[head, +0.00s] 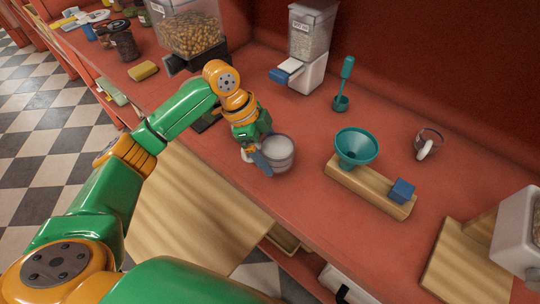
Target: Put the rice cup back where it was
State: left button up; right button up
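A cup, light grey-white and round with an open top (280,150), stands or hovers at the counter's front part in the middle of the head view. I take it to be the rice cup. My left gripper (256,156) is at the cup's left side, pointing down, with a blue-grey piece against the cup's near side. The fingers are small and partly hidden, so I cannot tell whether they are closed on it. A rice dispenser (311,35) with a white base and blue lever stands at the back. My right gripper is not in view.
A teal funnel (356,147) sits on a wooden stand with a blue block (402,190), right of the cup. A teal scoop (344,85) stands behind. A large bean dispenser (188,30) and yellow sponge (143,71) are left. Red counter (300,205) is clear in front.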

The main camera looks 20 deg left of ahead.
aim_at(269, 160)
pick_arm(q)
jog(key=shift+w+a+f+p, duration=0.15)
jog(key=shift+f+p, duration=0.45)
jog(key=shift+f, duration=1.25)
jog(key=shift+f, duration=0.1)
jog(key=o, duration=1.2)
jog(key=shift+o, duration=0.2)
jog(key=b+v, duration=0.1)
jog(key=v, duration=1.1)
